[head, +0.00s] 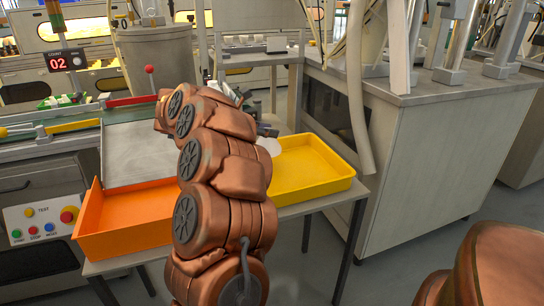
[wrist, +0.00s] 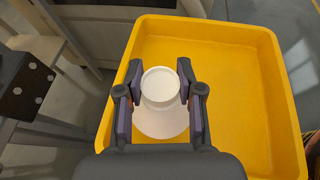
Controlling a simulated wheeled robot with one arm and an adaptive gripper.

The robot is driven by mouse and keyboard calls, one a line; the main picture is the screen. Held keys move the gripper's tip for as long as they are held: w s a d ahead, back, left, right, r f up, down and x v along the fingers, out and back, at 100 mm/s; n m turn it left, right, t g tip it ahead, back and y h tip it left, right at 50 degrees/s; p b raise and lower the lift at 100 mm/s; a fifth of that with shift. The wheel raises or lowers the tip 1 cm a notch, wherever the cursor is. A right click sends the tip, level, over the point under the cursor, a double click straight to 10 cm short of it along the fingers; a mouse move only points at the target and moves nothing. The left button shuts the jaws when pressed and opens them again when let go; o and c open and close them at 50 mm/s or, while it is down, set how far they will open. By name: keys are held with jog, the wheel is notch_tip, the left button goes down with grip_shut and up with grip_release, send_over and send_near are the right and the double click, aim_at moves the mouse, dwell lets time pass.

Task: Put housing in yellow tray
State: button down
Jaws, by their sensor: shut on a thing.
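The housing (wrist: 160,86) is a white piece with a round rim and a wider flared part. In the wrist view my gripper (wrist: 160,96) is shut on it, one finger on each side. The yellow tray (wrist: 262,60) lies beneath the housing in that view; how high the housing is above the tray floor I cannot tell. In the head view the yellow tray (head: 318,180) stands on a table right of my arm, and a white part of the housing (head: 270,146) shows at its left back edge. My arm hides the gripper's fingers there.
An orange tray (head: 130,215) stands left of the yellow tray, partly behind my arm. A grey plate (head: 140,152) lies behind it. A grey cabinet (head: 400,170) stands close to the right of the yellow tray. The yellow tray's visible floor is empty.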

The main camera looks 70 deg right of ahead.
aim_at(267, 146)
jog(key=shift+f+b, duration=0.6)
jog(key=shift+f, duration=2.15)
jog(key=shift+f+b, duration=0.2)
jog(key=shift+b, duration=0.15)
jog(key=c, duration=0.7)
grip_release()
jog(key=shift+r, duration=0.1)
jog(key=shift+r+p, duration=0.15)
jog(key=shift+p, duration=0.2)
jog(key=shift+p+v, duration=1.3)
jog(key=shift+v, duration=4.7)
